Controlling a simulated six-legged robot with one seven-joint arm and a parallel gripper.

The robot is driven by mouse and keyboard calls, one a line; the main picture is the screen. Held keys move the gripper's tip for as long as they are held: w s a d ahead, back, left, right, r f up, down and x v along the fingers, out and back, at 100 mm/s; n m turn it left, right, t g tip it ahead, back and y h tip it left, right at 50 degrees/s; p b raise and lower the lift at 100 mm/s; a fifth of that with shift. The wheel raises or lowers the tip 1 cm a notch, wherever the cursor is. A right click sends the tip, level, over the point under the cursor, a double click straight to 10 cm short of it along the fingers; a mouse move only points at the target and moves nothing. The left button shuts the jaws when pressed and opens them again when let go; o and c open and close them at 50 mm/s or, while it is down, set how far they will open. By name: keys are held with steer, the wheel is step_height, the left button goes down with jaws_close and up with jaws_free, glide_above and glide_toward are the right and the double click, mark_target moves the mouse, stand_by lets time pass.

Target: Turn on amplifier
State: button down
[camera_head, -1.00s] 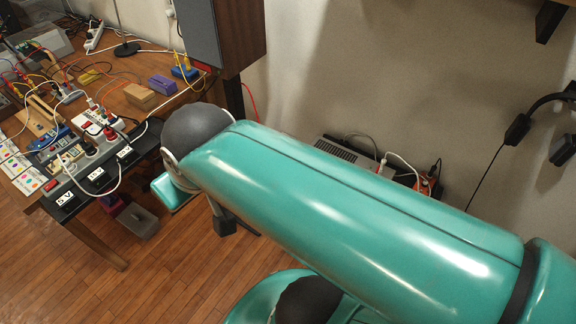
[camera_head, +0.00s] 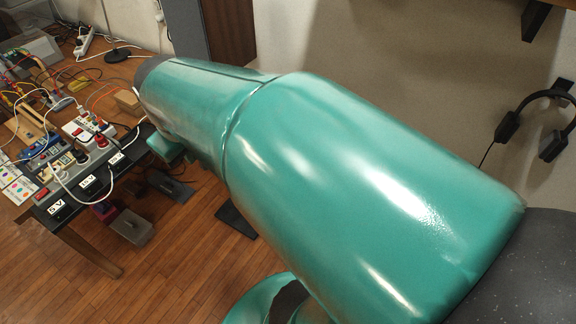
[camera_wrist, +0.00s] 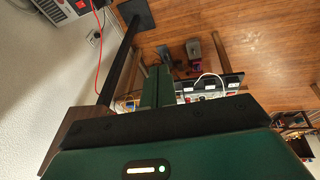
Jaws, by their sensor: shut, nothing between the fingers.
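No thing in view can be named the amplifier for certain. A grey device with a red switch-like part (camera_wrist: 68,8) is cut off at the top left of the wrist view, with a white plug beside it. My gripper (camera_wrist: 156,88) is shut and empty in the wrist view, with its dark green fingers together. It points over the wooden floor, near the bench strip, and is apart from the grey device.
A cluttered workbench with a power strip (camera_head: 88,184) and many cables stands at the left. A dark cabinet (camera_head: 228,40) stands behind my arm. Headphones (camera_head: 535,115) hang on the right wall. A red cable (camera_wrist: 101,65) runs near the wall. The wooden floor (camera_head: 185,265) has free room.

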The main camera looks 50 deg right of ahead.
steer(key=w+d+f+g, duration=0.1)
steer(key=w+d+f, duration=0.1)
steer(key=d, duration=0.3)
steer(key=w+d+f+g, duration=0.1)
steer(key=w+d+f, duration=0.15)
steer(key=d, duration=0.35)
steer(key=s+d+f+y, duration=0.1)
steer(key=s+d+f, duration=0.1)
steer(key=d+f, duration=0.7)
steer(key=s+d+f+g+y, duration=0.1)
steer(key=s+d+f+y, duration=0.1)
steer(key=d+f, duration=0.7)
steer(key=d, duration=0.6)
steer(key=shift+s+d+f+n+g, duration=0.15)
steer(key=shift+s+f+n+g, duration=0.05)
steer(key=shift+f+n+g, duration=0.15)
steer(key=shift+f, duration=0.1)
steer(key=f, duration=0.4)
steer(key=a+f, duration=0.1)
steer(key=f, duration=0.8)
steer(key=shift+a+f, duration=0.35)
